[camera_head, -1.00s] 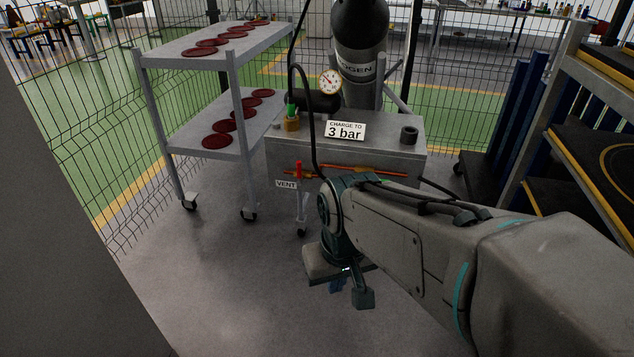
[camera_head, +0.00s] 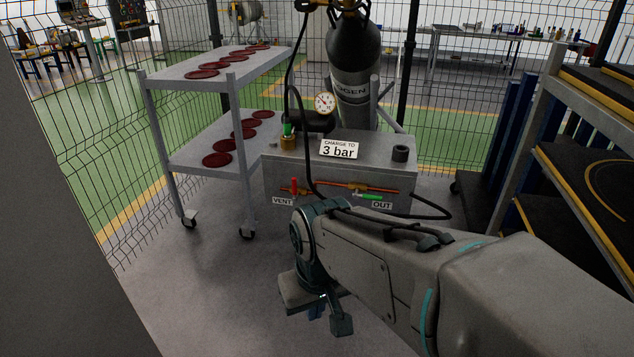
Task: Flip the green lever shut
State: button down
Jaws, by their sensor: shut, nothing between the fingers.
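A green lever (camera_head: 369,196) lies nearly level on the copper pipe at the front of the grey cart, above the OUT label (camera_head: 382,206). Another green handle (camera_head: 288,128) stands upright on a brass valve (camera_head: 288,143) on the cart's top left. My gripper (camera_head: 316,312) is low in front of the cart, apart from both green handles. It is shut and empty, with its fingers small and partly hidden by my wrist.
The grey cart (camera_head: 280,160) carries a gauge (camera_head: 324,104), a "3 bar" sign (camera_head: 338,149) and a red VENT lever (camera_head: 294,186). A black hose (camera_head: 430,212) loops at its right. A shelf trolley (camera_head: 180,160) with red discs stands left; a dark rack (camera_head: 585,150) stands right.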

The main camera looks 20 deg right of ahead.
aim_at(372, 197)
jog(key=u, duration=0.2)
jog(key=i, duration=1.3)
jog(key=z, duration=0.95)
